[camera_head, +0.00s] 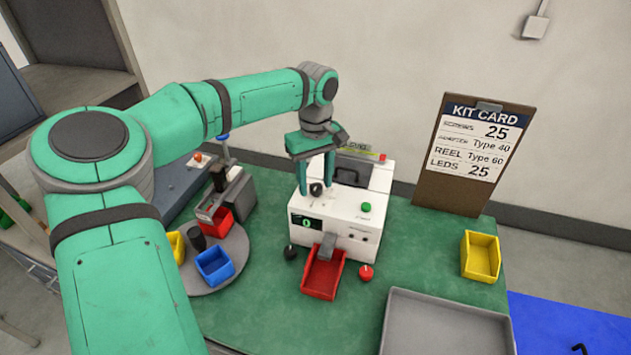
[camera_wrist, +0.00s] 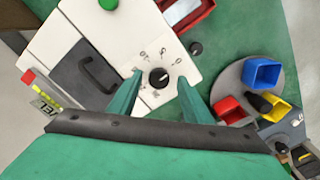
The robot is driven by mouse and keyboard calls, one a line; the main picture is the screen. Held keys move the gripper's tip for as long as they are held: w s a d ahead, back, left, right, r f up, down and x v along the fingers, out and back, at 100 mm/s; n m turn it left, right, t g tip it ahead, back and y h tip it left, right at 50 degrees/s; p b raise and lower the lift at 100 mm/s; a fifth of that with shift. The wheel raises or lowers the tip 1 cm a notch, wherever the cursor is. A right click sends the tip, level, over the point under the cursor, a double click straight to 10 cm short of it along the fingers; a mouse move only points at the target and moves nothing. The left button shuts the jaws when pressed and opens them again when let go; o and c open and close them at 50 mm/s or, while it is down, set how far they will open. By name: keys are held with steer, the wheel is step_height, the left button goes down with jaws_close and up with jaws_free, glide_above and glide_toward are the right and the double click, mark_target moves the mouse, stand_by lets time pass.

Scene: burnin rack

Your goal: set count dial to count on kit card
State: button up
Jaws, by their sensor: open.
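The count dial is a black knob (camera_head: 316,189) on the sloped top of the white counting machine (camera_head: 352,219). In the wrist view the dial (camera_wrist: 159,77) has a white pointer mark and printed labels around it, too small to read surely. My gripper (camera_head: 317,190) is above the machine top, its fingers apart on either side of the dial. In the wrist view my gripper (camera_wrist: 160,95) is open and empty, and I see no contact with the knob.
A green button (camera_head: 366,207) is right of the dial. A red tray (camera_head: 323,274) sits under the machine's chute. Blue (camera_head: 214,266) and red (camera_head: 217,218) bins stand on a turntable at left. A yellow bin (camera_head: 480,257) and grey tray (camera_head: 446,325) are at right.

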steer(key=shift+d+f, duration=0.1)
steer(key=shift+f, duration=0.1)
steer(key=c, duration=1.1)
steer(key=shift+o, duration=0.2)
